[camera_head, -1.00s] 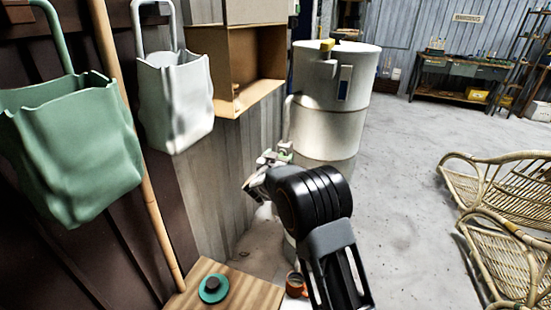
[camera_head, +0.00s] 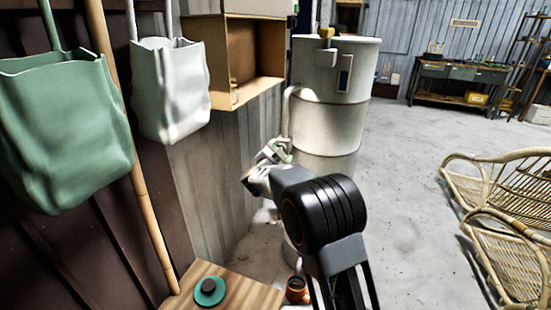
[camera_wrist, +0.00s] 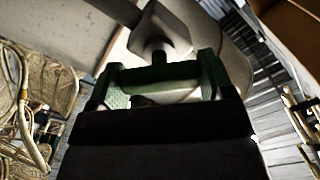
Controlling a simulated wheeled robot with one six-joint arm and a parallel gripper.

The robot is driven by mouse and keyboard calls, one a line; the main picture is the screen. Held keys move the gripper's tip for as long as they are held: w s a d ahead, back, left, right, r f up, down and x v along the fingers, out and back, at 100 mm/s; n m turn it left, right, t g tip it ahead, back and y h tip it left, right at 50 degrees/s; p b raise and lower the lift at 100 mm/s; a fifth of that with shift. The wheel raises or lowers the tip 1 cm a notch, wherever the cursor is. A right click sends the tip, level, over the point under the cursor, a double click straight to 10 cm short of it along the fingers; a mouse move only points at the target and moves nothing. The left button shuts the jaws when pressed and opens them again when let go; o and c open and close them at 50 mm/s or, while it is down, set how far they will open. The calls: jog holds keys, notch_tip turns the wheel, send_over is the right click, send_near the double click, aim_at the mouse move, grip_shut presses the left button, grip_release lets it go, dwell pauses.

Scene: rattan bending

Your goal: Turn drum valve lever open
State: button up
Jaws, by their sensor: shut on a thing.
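The drum (camera_head: 330,120) is a tall white cylinder standing upright against the wall, with a white pipe (camera_head: 287,112) down its left side. My gripper (camera_head: 278,153) is at the lower left of the drum, by the foot of that pipe. In the wrist view my gripper (camera_wrist: 160,85) has a finger on each side of a dark green bar, which I take to be the valve lever (camera_wrist: 155,73). The gripper is shut on it. A grey valve piece (camera_wrist: 155,45) rises just beyond the bar. In the head view my arm and fingers hide most of the lever.
A green bag (camera_head: 65,130) and white bag (camera_head: 170,90) hang at left. Rattan chairs (camera_head: 500,205) stand at right. Open floor lies between drum and chairs.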

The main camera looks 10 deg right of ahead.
jog(key=m+b, duration=0.4)
jog(key=m, duration=0.1)
jog(key=shift+a+m, duration=0.15)
jog(key=shift+m, duration=0.15)
jog(key=shift+r+m+b, duration=0.15)
jog(key=shift+m+b, duration=1.45)
jog(key=shift+m, duration=0.5)
jog(key=o, duration=0.6)
jog(key=shift+a, duration=0.1)
jog(key=shift+c, duration=0.2)
jog(key=o, duration=0.4)
jog(key=shift+w+a+f, duration=0.2)
jog(key=shift+w+f, duration=0.05)
jog(key=shift+f, duration=0.05)
jog(key=shift+c, duration=0.2)
jog(key=shift+s+d+r, duration=0.1)
jog(key=shift+s+d, duration=0.05)
jog(key=shift+d, duration=0.05)
jog(key=shift+s+d, duration=0.1)
jog(key=shift+d, duration=0.05)
jog(key=p+v, duration=0.2)
jog(key=v, duration=1.1)
jog(key=shift+s+a, duration=0.25)
jog(key=shift+a, duration=0.15)
